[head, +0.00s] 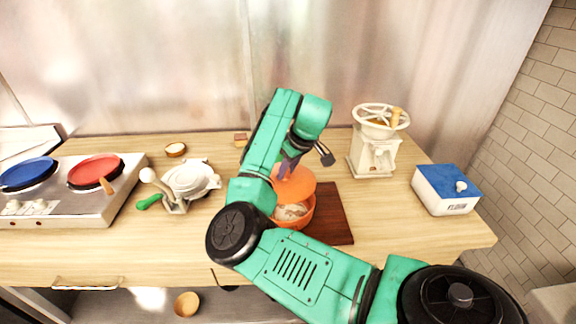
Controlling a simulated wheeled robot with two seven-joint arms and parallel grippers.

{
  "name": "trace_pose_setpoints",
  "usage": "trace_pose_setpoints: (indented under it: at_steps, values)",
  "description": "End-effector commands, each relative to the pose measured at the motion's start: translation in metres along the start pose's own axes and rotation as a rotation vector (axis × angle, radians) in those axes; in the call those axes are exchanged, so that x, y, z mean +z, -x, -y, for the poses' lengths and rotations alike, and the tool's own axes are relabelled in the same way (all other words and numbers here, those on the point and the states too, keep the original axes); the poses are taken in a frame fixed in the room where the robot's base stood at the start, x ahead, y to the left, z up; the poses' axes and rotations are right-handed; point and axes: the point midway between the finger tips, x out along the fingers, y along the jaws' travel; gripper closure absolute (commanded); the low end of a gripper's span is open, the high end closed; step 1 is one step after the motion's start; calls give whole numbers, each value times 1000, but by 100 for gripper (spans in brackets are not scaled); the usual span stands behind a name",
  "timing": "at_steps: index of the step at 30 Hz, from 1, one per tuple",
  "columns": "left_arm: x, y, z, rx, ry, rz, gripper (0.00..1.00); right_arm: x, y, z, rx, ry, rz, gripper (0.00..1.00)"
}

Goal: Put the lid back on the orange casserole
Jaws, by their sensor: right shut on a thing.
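The orange casserole (301,220) stands on a dark wooden board in the middle of the counter, partly hidden by my right arm. Something pale shows inside it. The round orange lid (299,184) is tilted above the back of the casserole, and the pot's opening shows below its front edge. I cannot tell whether the lid touches the rim. My right gripper (288,166) comes down from above and is shut on the lid near its top; the fingertips are partly hidden. My left gripper does not show.
The dark board (334,215) extends right of the casserole. A cream grinder (374,152) and a blue-lidded box (446,188) stand to the right. A white press (188,182) and a stove with blue and red pans (95,171) are at left. Counter between board and box is clear.

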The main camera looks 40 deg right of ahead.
Motion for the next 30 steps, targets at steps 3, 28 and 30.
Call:
trace_pose_setpoints:
  at_steps: [3, 28, 30]
  values:
    - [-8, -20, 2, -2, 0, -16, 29, 6, -16, 0, -1, 0, -1, 100]
    - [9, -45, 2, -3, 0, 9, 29, 21, -52, 0, 0, -1, 0, 100]
    - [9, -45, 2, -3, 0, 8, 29, 21, -52, 0, 0, -1, 0, 100]
